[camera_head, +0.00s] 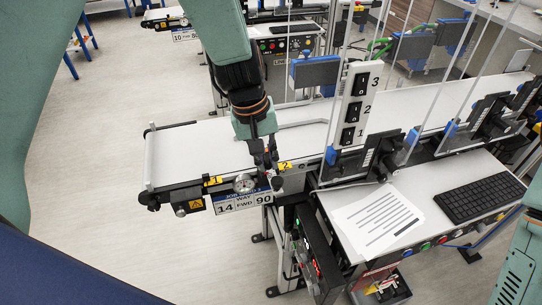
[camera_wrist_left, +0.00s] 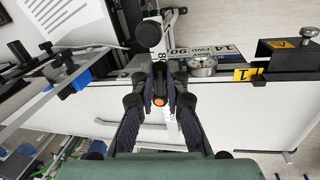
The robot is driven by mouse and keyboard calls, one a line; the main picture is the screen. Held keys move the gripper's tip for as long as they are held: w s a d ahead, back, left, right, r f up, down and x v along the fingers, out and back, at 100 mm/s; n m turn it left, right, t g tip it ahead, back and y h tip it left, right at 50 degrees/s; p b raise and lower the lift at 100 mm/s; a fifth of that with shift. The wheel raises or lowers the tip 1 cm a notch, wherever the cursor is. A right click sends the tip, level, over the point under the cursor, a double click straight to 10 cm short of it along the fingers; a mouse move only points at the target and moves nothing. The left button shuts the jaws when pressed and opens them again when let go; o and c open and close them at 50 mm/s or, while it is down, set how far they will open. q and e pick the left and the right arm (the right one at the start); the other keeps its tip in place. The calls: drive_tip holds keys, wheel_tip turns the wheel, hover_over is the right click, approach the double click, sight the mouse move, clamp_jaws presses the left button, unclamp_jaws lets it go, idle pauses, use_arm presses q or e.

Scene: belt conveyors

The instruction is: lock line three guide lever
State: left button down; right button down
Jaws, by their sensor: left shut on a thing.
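My left gripper (camera_head: 266,158) reaches down to the near side of the conveyor (camera_head: 172,153), beside the yellow label 2 (camera_head: 285,166). In the left wrist view my left gripper (camera_wrist_left: 160,76) has its fingers closed around a dark lever-like part with an orange end (camera_wrist_left: 158,99). I take this to be the guide lever; the fingers hide much of it, and its locked state cannot be told. A round black knob (camera_wrist_left: 148,35) is just beyond the fingertips. My right gripper is not in view.
A dial (camera_head: 245,183) and a sign reading 14 and 90 (camera_head: 237,201) are on the conveyor's near side. A switch panel numbered 1 to 3 (camera_head: 358,106), clear upright panels, a paper sheet (camera_head: 378,219) and a keyboard (camera_head: 480,198) are right.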

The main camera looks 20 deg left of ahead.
use_arm(q)
drive_tip(key=shift+w+a+m+g+y+p, duration=0.15)
drive_tip(key=shift+w+a+m+g+p, duration=0.55)
drive_tip(key=shift+m, duration=1.9)
drive_tip(key=shift+s+a+m+g+y+p, duration=0.1)
drive_tip(key=shift+a+m+g+p, duration=0.2)
drive_tip(key=shift+a+m, duration=1.55)
drive_tip(key=shift+w+a+m+g+y+p, duration=0.15)
drive_tip(key=shift+w+m+g+p, duration=0.35)
drive_tip(key=shift+m, duration=2.85)
drive_tip(key=shift+s, duration=0.1)
drive_tip(key=c, duration=1.4)
unclamp_jaws()
drive_tip(key=shift+o, duration=0.2)
